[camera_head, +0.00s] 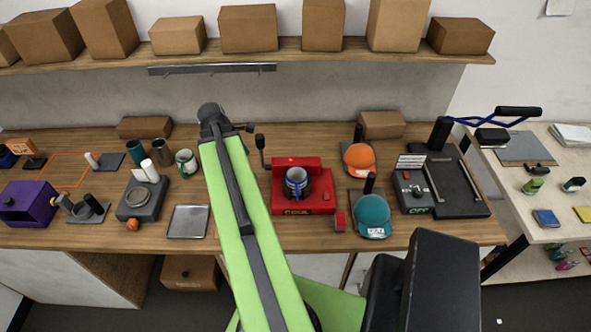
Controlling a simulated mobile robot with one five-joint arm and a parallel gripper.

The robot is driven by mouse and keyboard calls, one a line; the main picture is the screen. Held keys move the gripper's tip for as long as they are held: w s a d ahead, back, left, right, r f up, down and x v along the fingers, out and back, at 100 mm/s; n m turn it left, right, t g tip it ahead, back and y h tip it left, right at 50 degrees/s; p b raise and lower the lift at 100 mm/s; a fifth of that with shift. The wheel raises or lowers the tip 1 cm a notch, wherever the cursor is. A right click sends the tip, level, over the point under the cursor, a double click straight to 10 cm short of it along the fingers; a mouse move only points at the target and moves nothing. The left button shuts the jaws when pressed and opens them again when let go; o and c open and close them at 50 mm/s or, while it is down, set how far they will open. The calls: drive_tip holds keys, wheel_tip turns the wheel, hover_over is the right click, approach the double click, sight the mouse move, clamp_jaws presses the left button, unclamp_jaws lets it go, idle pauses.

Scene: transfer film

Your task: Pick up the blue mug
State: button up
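A blue mug (296,176) sits upright in a dark ring-shaped holder on a red machine (318,202), right of my green arm. Its blue handle faces the front. The ring hides part of its sides. My arm reaches over the table to a dark end part, where my gripper (226,126) is small and dark. It is left of and behind the mug, apart from it. Its fingers cannot be made out, and nothing is clearly seen held.
A black lever (261,150) stands beside the red machine. Right of it are an orange cap (359,158), a teal cap (373,216) and a dark press (452,182). Left of my arm are a green-and-white mug (186,162) and a metal tray (188,222). Boxes line the shelf (330,56) above.

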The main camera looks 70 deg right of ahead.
drive_tip(key=s+d+r+n+g+p, duration=0.1)
drive_tip(key=s+d+r, duration=0.35)
drive_tip(key=s, duration=0.45)
drive_tip(key=b, duration=1.1)
approach(296, 175)
drive_tip(key=s+a, duration=0.2)
drive_tip(key=a, duration=0.1)
drive_tip(key=shift+n, duration=0.3)
drive_tip(key=b+x, duration=0.1)
drive_tip(key=x, duration=0.1)
drive_tip(key=b+x, duration=0.4)
drive_tip(key=shift+d+r, duration=0.1)
drive_tip(key=shift+d, duration=0.15)
drive_tip(key=shift+s+r, duration=0.1)
drive_tip(key=shift+r, duration=0.1)
drive_tip(key=shift+c, duration=0.3)
clamp_jaws()
wheel_tip(296, 175, up, 18)
drive_tip(key=p, duration=1.8)
